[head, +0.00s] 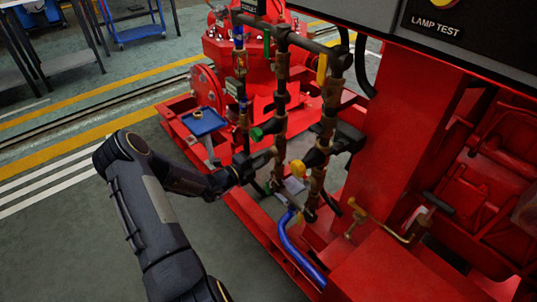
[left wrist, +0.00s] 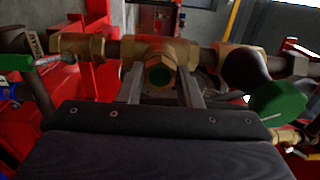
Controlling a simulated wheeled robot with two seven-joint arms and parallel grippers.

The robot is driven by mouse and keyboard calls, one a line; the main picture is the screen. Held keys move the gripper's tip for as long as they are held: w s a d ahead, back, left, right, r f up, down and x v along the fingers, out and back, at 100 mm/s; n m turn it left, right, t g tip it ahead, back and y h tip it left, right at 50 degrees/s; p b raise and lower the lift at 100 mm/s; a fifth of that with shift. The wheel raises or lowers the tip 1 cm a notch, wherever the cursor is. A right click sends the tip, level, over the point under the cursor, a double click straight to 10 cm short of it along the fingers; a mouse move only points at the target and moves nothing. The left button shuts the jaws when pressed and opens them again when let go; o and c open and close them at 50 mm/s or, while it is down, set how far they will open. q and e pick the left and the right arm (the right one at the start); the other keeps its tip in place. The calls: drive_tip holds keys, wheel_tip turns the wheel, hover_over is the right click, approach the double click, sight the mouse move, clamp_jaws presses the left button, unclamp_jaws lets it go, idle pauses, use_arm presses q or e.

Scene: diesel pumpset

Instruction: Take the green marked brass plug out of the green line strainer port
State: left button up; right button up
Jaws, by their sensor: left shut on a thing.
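The brass strainer body (left wrist: 166,50) is right behind the plug; I cannot tell how deep the plug sits in the port. In the head view my left gripper (head: 262,159) reaches in from the left to the brass line (head: 280,143), and the plug is hidden there. My right gripper is not in view.
A green round handle (left wrist: 278,103) is close on the right of the gripper in the left wrist view. A neighbouring pipe line with yellow handles (head: 298,167) stands to the right. A small blue tray (head: 204,122) is on the left. The floor at left is open.

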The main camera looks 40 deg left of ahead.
use_arm(q)
drive_tip(key=shift+r+p, duration=0.1)
drive_tip(key=shift+p, duration=0.25)
idle(0.5)
drive_tip(key=n, duration=1.2)
drive_tip(key=o, duration=1)
